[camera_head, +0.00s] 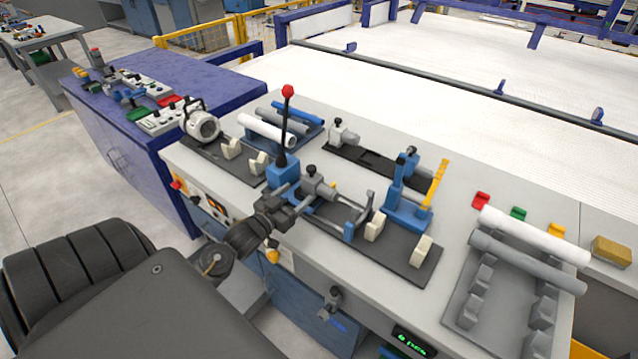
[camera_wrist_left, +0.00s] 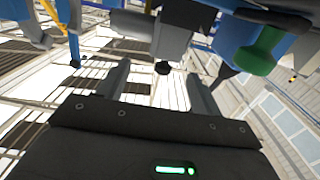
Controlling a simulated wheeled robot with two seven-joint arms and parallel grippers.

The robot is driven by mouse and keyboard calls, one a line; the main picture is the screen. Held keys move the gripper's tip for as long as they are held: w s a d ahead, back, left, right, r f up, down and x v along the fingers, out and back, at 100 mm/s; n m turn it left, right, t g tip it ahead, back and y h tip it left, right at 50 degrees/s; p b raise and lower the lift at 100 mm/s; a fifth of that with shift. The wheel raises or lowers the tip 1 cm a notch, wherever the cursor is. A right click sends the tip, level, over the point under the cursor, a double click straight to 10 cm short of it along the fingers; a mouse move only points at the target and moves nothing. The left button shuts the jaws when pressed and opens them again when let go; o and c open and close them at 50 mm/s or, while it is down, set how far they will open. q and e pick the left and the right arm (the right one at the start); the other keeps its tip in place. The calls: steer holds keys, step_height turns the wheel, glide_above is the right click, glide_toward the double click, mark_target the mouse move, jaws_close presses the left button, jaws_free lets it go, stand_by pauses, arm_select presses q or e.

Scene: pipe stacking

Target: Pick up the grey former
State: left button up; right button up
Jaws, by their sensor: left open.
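A plain grey cylinder (camera_head: 528,262), which looks like the grey former, lies across the grey rack at the right of the bench, beside a white pipe. I cannot tell for sure that it is the former. My left gripper (camera_head: 288,203) is at the bench's near left part, by the blue lever unit and the dark clamp fixture, well left of the grey cylinder. In the left wrist view its two fingers (camera_wrist_left: 160,85) stand apart with nothing held. A dark knob shows beyond them. My right gripper is not in view.
The grey rack (camera_head: 460,300) has several blocks. A blue and yellow clamp (camera_head: 408,205) stands mid bench. Pipes lie on a blue tray (camera_head: 312,131) behind. Clear bench lies between the clamp and rack.

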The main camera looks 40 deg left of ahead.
mark_target(306, 181)
arm_select(q)
steer(key=w, duration=0.2)
steer(key=w+a, duration=0.1)
steer(key=w, duration=0.1)
steer(key=shift+w+p, duration=0.25)
steer(key=shift+p, duration=0.15)
steer(key=shift+w+r, duration=0.15)
steer(key=w+p, duration=0.1)
steer(key=w, duration=0.1)
steer(key=w+p, duration=0.1)
steer(key=w, duration=0.2)
steer(key=shift+a, duration=0.2)
steer(key=shift+s, duration=0.15)
steer(key=shift+c, duration=0.7)
steer(key=c, duration=1.2)
steer(key=shift+c, duration=0.4)
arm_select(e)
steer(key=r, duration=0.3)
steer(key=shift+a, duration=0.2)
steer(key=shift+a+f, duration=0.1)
